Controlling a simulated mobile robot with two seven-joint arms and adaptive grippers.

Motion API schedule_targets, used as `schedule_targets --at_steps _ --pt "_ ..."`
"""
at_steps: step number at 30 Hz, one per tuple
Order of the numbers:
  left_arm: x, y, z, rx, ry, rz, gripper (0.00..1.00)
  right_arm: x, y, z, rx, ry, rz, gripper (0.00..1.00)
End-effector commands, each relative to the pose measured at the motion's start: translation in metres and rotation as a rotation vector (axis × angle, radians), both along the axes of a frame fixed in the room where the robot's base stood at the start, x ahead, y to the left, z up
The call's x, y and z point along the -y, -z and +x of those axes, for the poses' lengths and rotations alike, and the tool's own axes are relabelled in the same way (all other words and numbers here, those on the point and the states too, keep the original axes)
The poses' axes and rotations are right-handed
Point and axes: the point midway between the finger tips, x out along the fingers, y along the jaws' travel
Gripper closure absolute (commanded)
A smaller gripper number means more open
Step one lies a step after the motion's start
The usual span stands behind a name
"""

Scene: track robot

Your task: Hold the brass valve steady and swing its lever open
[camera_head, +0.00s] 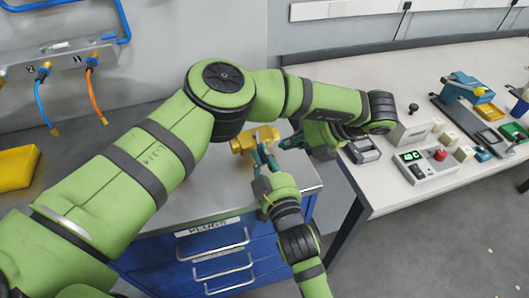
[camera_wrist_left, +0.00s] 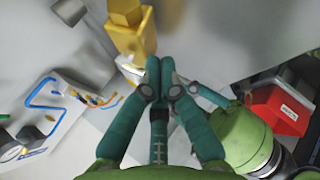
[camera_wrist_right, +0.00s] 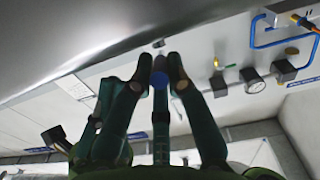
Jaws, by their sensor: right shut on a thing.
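The brass valve (camera_head: 243,143) shows as a yellow body on the grey bench top in the head view, partly covered by my fingers. My right gripper (camera_head: 262,152) comes up from below against its front; in the right wrist view my right gripper (camera_wrist_right: 160,70) is closed around a small blue round part (camera_wrist_right: 160,79), which looks like the lever's end. My left gripper (camera_head: 292,140) is at the valve's right side; in the left wrist view its fingertips (camera_wrist_left: 160,66) come close together, beside a yellow piece (camera_wrist_left: 130,38). I cannot tell whether they touch it. Most of the lever is hidden.
The blue drawer cabinet (camera_head: 160,268) carries the bench top. A wall panel (camera_head: 62,62) with hoses and a yellow bin (camera_head: 17,167) are at left. A white table (camera_head: 385,185) with a control box (camera_head: 428,168) stands at right. My left arm crosses above the bench.

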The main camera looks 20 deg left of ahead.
Motion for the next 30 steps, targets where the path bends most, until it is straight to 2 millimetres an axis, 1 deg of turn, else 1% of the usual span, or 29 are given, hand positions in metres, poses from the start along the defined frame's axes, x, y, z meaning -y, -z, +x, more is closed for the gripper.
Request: schedule_targets --at_steps 4,5,6,7,16,20,23,30 --pt "0.0 0.0 0.0 0.0 0.001 -0.001 1.0 -0.001 -0.002 0.0 0.002 -0.001 0.004 1.0" --pt "0.0 0.0 0.0 0.0 0.001 -0.001 1.0 -0.001 -0.002 0.0 0.002 -0.001 0.004 0.8" --pt "0.0 0.0 0.0 0.0 0.001 -0.001 1.0 -0.001 -0.002 0.0 0.002 -0.002 0.004 0.64" --pt "0.001 0.0 0.0 0.0 0.001 -0.001 1.0 -0.001 -0.002 0.0 0.002 -0.002 0.004 0.56" --pt "0.001 0.0 0.0 0.0 0.001 -0.002 1.0 -0.001 0.0 -0.001 -0.001 -0.001 0.002 0.56" --pt "0.001 0.0 0.0 0.0 0.001 -0.002 1.0 0.004 0.001 -0.006 -0.003 -0.001 0.0 0.56" --pt "0.001 0.0 0.0 0.0 0.001 -0.002 1.0 0.012 0.001 -0.019 -0.003 -0.001 0.001 0.56" --pt "0.001 0.0 0.0 0.0 0.001 -0.002 1.0 0.041 0.001 -0.062 -0.002 -0.002 0.001 0.56"
